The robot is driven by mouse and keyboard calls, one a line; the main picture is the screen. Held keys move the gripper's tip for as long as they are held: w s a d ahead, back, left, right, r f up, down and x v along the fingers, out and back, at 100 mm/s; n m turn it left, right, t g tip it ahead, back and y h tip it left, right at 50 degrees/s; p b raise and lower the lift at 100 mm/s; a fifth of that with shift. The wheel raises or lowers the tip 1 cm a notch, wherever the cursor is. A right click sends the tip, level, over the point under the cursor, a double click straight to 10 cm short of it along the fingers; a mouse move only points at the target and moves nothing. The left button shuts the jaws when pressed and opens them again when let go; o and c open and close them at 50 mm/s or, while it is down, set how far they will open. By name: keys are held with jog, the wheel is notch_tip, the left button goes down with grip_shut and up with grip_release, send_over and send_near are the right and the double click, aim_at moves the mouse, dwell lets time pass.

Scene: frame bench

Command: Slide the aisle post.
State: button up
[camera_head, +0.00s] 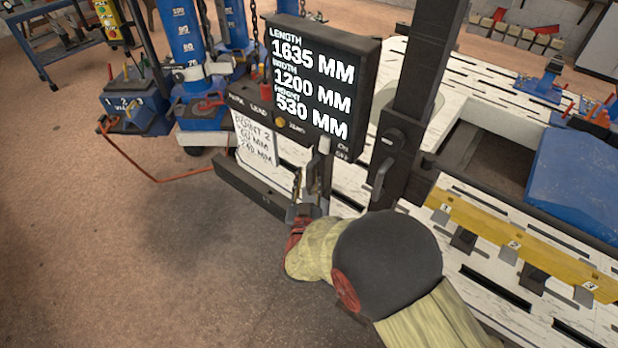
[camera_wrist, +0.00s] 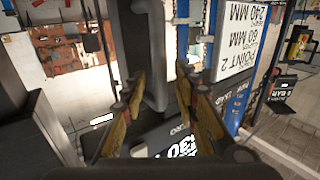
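The aisle post is most likely the tall dark upright (camera_head: 415,85) right of the display in the head view. It has a round knob and a grey bar handle (camera_head: 380,181) low on its near side. My gripper (camera_head: 306,190) is below the display, left of the post, its fingers pointing up. In the wrist view my gripper (camera_wrist: 160,75) has its two fingers apart, with a grey bent bar (camera_wrist: 155,60) showing between them and gaps on both sides. I cannot tell how deep the bar sits between the fingers, or whether it belongs to the post.
A display (camera_head: 318,80) reads 1635, 1200 and 530 mm. A white note (camera_head: 255,142) hangs below it. A white slotted bench (camera_head: 480,255) carries a yellow numbered rail (camera_head: 520,240) and a blue panel (camera_head: 575,170). Blue stands (camera_head: 185,50) are behind left.

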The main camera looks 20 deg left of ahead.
jog(key=shift+w+a, duration=0.15)
jog(key=shift+w, duration=0.55)
jog(key=c, duration=0.4)
jog(key=c, duration=0.3)
grip_shut()
